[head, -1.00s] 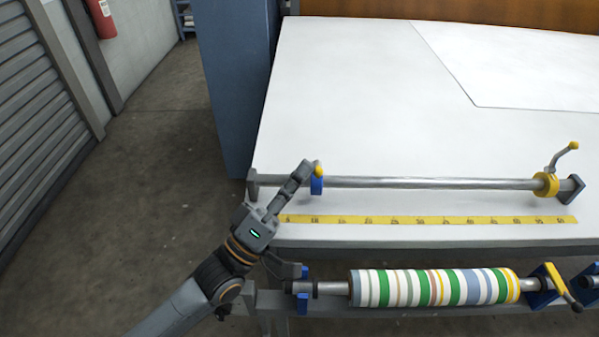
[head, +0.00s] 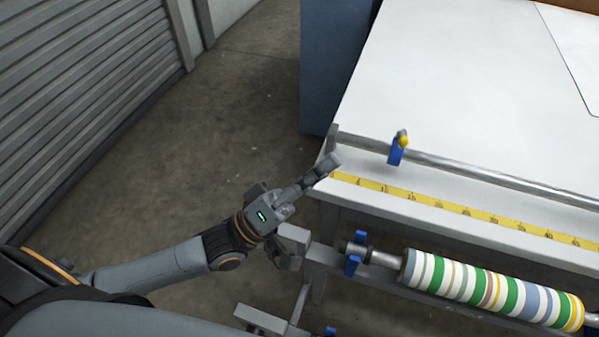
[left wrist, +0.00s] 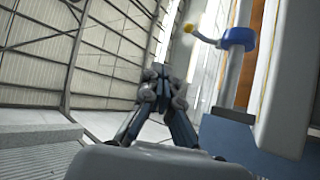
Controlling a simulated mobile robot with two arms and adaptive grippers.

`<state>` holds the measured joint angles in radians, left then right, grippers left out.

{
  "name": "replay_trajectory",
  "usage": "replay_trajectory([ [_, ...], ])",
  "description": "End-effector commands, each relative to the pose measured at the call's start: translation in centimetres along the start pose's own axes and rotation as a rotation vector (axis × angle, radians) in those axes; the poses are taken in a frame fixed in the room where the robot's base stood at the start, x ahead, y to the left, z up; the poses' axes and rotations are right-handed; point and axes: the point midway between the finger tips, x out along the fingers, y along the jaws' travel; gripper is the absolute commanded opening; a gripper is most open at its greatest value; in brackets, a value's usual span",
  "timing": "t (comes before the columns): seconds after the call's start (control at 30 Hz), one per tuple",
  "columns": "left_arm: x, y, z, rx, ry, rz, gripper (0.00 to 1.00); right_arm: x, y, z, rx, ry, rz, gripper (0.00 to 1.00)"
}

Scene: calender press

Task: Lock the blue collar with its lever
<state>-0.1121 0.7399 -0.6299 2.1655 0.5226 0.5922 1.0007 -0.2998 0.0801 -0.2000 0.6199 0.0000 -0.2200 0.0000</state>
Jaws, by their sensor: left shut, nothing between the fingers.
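The blue collar (head: 396,155) sits on the steel bar (head: 480,172) near its left end. The yellow knob (head: 403,140) of its lever shows at the collar's top. In the left wrist view the blue collar (left wrist: 240,38) is at upper right, with the lever (left wrist: 204,38) sticking out to the left and ending in the yellow knob (left wrist: 188,28). My left gripper (head: 332,162) is shut and empty. It is left of the collar, by the table's left corner, apart from collar and lever. My right gripper is out of view.
The white table (head: 420,90) carries a yellow ruler strip (head: 450,207) along its front. A striped roll (head: 490,290) lies on a rack below the front edge, with blue holders (head: 354,255). A blue cabinet (head: 335,60) stands behind left. Floor at left is clear.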

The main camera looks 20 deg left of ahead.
Motion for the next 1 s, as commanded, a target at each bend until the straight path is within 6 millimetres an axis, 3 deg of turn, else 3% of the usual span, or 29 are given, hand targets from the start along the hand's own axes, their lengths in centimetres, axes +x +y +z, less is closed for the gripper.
replay_trajectory([
  [0.2, -2.7, 1.5, -0.9, 0.001, -0.002, -0.003, 0.0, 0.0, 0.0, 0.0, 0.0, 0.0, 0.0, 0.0],
  [0.4, -3.3, 2.0, -1.2, 0.001, 0.0, 0.0, 0.0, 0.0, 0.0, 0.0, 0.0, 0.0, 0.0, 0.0],
  [0.63, -1.8, 1.0, -1.2, -0.037, 0.127, -0.068, 0.0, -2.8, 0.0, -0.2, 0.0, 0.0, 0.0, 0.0],
  [0.8, -0.3, -0.7, 0.3, -0.087, 0.251, -0.16, 0.0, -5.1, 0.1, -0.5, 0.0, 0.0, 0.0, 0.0],
  [1.0, 0.7, -1.6, 1.4, -0.111, 0.304, -0.208, 0.0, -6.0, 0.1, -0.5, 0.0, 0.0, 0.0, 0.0],
])
